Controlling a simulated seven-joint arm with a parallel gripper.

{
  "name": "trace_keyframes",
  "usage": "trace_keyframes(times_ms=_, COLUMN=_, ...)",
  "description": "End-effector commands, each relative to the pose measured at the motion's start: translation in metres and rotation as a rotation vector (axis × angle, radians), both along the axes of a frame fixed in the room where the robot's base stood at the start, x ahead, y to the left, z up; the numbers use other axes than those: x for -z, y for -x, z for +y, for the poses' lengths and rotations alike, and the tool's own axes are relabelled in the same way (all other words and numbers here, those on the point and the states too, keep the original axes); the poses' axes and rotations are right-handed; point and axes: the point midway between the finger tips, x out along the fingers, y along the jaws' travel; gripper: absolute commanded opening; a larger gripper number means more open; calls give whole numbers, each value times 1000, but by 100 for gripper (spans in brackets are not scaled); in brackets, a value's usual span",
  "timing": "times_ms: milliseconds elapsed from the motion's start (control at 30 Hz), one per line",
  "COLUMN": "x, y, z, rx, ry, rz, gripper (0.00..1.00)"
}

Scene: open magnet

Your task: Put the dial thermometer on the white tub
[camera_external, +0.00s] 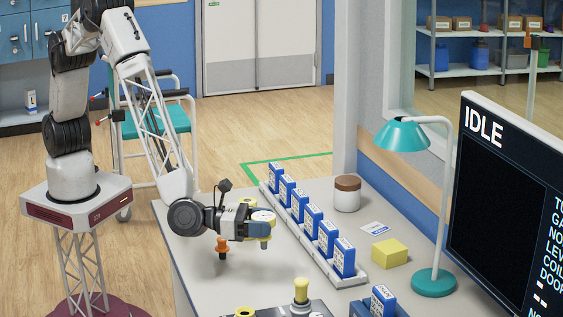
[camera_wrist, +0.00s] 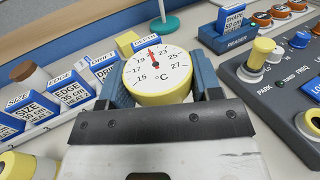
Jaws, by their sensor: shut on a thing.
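The dial thermometer (camera_wrist: 158,72) has a round white face with a red needle, a °C scale and a yellow rim. My gripper (camera_wrist: 162,88) is shut on it, with a blue-grey finger on each side. In the external view the thermometer (camera_external: 262,216) is at the tip of my gripper (camera_external: 258,228), over the left part of the table. The white tub (camera_external: 347,198) has a brown lid and stands upright at the table's back, behind the row of blue boxes and apart from my gripper. Its brown lid shows at the left in the wrist view (camera_wrist: 24,72).
A white rack of blue boxes (camera_external: 312,228) runs between my gripper and the tub. A yellow block (camera_external: 389,253), a white card (camera_external: 375,229) and a teal lamp (camera_external: 433,283) are to the right. An orange knob-like piece (camera_external: 222,246) is near my gripper. A control panel (camera_external: 310,309) is in front.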

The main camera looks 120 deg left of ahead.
Motion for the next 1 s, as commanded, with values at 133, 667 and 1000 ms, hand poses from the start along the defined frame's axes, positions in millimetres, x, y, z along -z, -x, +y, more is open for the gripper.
trace_keyframes(times_ms=133, x=-4, y=0, z=22, rx=-22, ry=1, rz=-1, gripper=31)
trace_keyframes(times_ms=667, x=-20, y=18, z=185, rx=-186, ry=-1, rz=0, gripper=31)
trace_keyframes(times_ms=1000, x=-30, y=50, z=294, rx=-304, ry=0, rz=-1, gripper=31)
